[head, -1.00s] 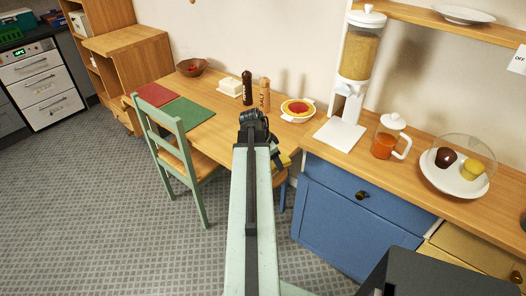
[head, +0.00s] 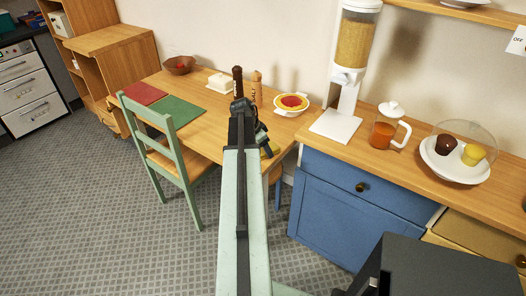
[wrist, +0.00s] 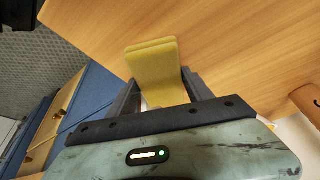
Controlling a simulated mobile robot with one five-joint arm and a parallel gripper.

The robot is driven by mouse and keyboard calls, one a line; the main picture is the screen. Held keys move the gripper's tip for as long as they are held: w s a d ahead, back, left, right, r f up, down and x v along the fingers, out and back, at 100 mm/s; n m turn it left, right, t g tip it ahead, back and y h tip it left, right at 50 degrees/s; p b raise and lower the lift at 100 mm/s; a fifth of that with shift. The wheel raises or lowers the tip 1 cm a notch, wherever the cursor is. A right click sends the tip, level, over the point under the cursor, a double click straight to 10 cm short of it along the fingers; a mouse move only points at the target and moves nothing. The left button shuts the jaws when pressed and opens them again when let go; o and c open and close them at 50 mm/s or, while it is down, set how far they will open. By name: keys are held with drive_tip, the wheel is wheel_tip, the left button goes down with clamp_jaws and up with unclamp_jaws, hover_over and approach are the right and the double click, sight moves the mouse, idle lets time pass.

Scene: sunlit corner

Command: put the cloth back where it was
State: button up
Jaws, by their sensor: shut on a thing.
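The yellow cloth (wrist: 152,70) is folded and held between the two dark fingers of my gripper (wrist: 160,92) in the wrist view. Its far part sticks out beyond the fingers, over the wooden table (wrist: 215,45). In the head view only a small yellow piece of the cloth (head: 271,149) shows beside my gripper (head: 262,138), near the right end of the table (head: 205,129). My arm hides much of it there. I cannot tell whether the cloth touches the table.
On the table are a red and a green mat (head: 179,111), a butter dish (head: 221,82), salt and pepper mills (head: 256,92) and a bowl of red food (head: 291,103). A chair (head: 180,150) stands left. The blue cabinet (head: 335,205) is right, below a cereal dispenser (head: 350,75).

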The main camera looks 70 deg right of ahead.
drive_tip(key=shift+w+f, duration=0.1)
drive_tip(key=shift+w, duration=0.05)
drive_tip(key=o, duration=1.2)
drive_tip(key=shift+a+r+p, duration=0.15)
drive_tip(key=shift+r+p, duration=0.25)
drive_tip(key=shift+r, duration=0.2)
drive_tip(key=p+v, duration=1)
drive_tip(key=v, duration=0.1)
drive_tip(key=shift+r, duration=0.1)
